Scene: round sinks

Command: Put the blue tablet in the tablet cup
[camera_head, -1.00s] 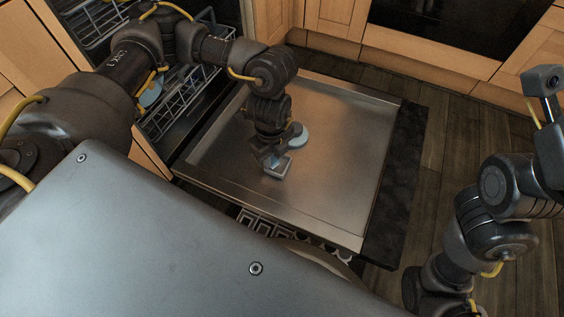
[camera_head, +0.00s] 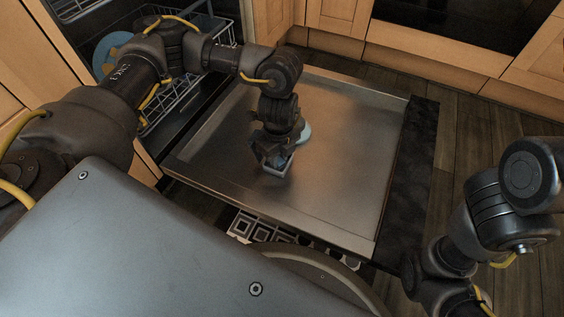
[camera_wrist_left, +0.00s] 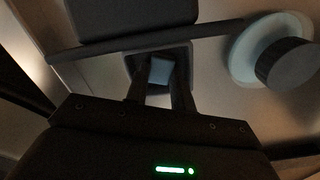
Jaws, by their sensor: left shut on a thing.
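My left gripper (camera_head: 274,166) points down over the inner face of the open dishwasher door (camera_head: 345,150). It is shut on the blue tablet, a small light blue block that shows between the fingertips in the left wrist view (camera_wrist_left: 160,71). Around and behind the tablet there is a dark, square-edged recess (camera_wrist_left: 139,63), which looks like the tablet cup. I cannot tell whether the tablet is inside it or just above it. In the head view the fingers and wrist mostly hide the cup. My right gripper is out of view; only its arm shows at the right.
A pale blue round disc (camera_wrist_left: 240,52) with a dark knob (camera_wrist_left: 289,64) lies beside the recess; it also shows behind the wrist in the head view (camera_head: 304,133). A dish rack (camera_head: 185,90) is at the upper left. The door's right half is clear.

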